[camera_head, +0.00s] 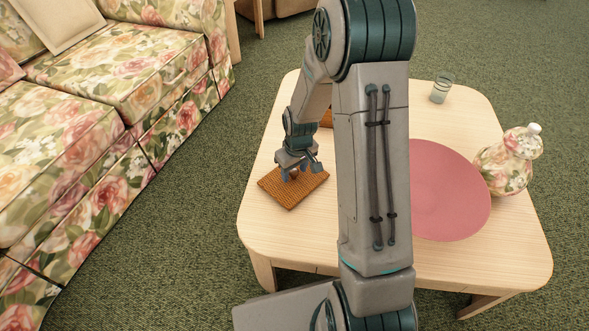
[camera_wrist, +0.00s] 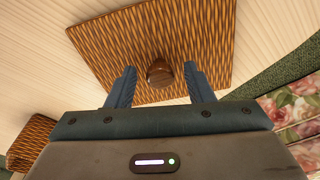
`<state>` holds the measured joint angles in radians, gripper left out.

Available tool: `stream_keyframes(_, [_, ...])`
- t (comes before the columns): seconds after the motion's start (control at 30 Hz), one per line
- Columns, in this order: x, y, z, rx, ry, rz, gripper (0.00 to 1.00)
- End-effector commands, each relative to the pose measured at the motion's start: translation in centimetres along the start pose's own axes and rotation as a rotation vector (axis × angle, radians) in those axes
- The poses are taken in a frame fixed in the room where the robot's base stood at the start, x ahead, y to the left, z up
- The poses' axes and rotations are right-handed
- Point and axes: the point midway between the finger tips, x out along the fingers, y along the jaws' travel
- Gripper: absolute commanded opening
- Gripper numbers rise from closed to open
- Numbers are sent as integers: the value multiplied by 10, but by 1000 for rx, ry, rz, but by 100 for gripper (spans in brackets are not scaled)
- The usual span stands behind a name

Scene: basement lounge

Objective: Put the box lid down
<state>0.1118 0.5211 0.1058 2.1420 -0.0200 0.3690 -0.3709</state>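The box lid (camera_head: 291,192) is a flat, square woven brown panel that appears to lie flat on the left part of the light wooden table. In the wrist view the lid (camera_wrist: 205,35) has a round wooden knob (camera_wrist: 160,74) at its middle. My gripper (camera_head: 301,172) is over the lid, its fingers pointing down. Its two fingers stand apart on either side of the knob, with gaps between them and it. A woven box (camera_head: 327,118) is mostly hidden behind my arm; a similar woven piece (camera_wrist: 32,140) shows at the wrist view's lower left.
A pink round mat (camera_head: 445,195), a floral jar (camera_head: 507,165) and a glass (camera_head: 441,88) are on the right side of the table (camera_head: 290,238). A floral sofa (camera_head: 150,75) stands at the left. Bare tabletop lies in front of the lid.

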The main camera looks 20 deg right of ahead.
Motion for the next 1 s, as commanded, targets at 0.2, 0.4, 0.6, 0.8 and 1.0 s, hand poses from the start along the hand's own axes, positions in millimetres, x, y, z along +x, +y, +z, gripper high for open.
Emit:
stream_keyframes(0.2, [-2,0,0,0,0,0,48])
stream_keyframes(0.4, [-30,0,-2,0,3,1,48])
stream_keyframes(0.6, [-76,0,-1,0,3,2,48])
stream_keyframes(0.8, [-109,0,-1,0,2,1,48])
stream_keyframes(1.0, [-126,-1,1,3,0,2,48])
